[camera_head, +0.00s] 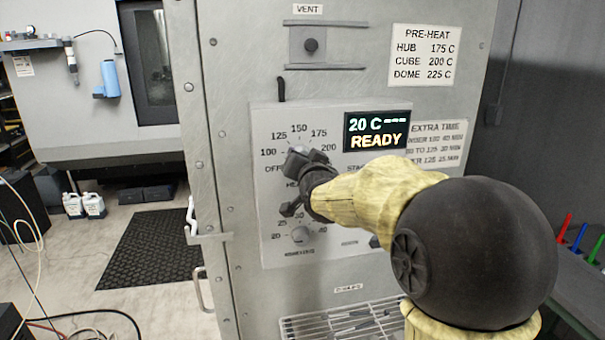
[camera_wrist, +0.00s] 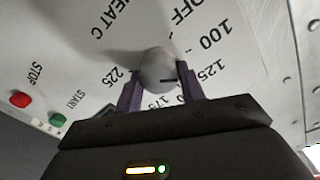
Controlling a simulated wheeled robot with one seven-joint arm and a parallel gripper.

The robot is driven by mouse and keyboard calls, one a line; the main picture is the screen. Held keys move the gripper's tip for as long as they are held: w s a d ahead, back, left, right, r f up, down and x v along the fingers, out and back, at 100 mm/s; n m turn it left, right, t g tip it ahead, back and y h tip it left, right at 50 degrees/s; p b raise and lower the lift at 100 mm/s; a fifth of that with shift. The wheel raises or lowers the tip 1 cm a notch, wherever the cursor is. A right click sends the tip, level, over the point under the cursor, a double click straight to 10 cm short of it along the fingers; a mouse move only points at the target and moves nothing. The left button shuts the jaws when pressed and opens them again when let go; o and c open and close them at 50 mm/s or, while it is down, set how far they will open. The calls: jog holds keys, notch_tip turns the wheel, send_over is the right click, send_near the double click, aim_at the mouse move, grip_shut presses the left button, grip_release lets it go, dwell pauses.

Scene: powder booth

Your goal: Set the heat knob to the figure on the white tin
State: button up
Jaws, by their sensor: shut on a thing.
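The heat knob (camera_wrist: 158,68) is a round grey knob on the control panel (camera_head: 262,185), with OFF, 100, 125, 175 and 225 legible around it in the wrist view. My gripper (camera_wrist: 160,88) is shut on the knob, one finger on each side. A dark line on the knob points towards the right finger, roughly the 125 to 150 side; the exact figure is hidden. In the head view my gripper (camera_head: 306,162) covers most of the knob. I see no white tin in either view.
A display (camera_head: 377,130) reads 20 C and READY. A PRE-HEAT sign (camera_head: 422,56) lists HUB 175 C, CUBE 200 C, DOME 225 C. A lower dial (camera_head: 300,235) sits below the knob. Red STOP (camera_wrist: 20,99) and green START (camera_wrist: 56,120) buttons are nearby. A wire rack (camera_head: 345,325) is below.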

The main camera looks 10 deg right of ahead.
jog(key=shift+r+m+b, duration=0.1)
jog(key=shift+m+b, duration=0.85)
jog(key=shift+m, duration=0.25)
jog(key=shift+r, duration=0.1)
jog(key=o, duration=1)
jog(key=shift+w, duration=0.2)
jog(key=shift+c, duration=0.2)
jog(key=shift+f, duration=0.2)
jog(key=shift+s, duration=0.2)
